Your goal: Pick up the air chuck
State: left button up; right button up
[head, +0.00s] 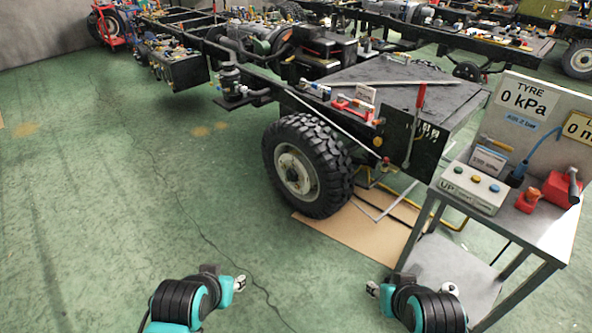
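On the grey cart (548,232) at the right, a blue hose (541,146) curves down to a dark blue fitting (517,175) on the cart top. This fitting looks like the air chuck, but it is too small to be certain. My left gripper (240,284) is low in the picture, left of centre, over the floor and far from the cart. My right gripper (373,289) is low, left of the cart and apart from it. Both grippers look empty; their finger opening is too small to tell.
The cart carries a button box (473,188), a red block (528,200), a red-and-black handled device (562,188) and a "TYRE 0 kPa" panel (524,100). A truck chassis with a large tyre (306,166) stands ahead. Green floor (110,200) is clear at left.

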aim_at(524, 165)
jog(key=i+l+z, duration=0.15)
jog(key=z, duration=0.6)
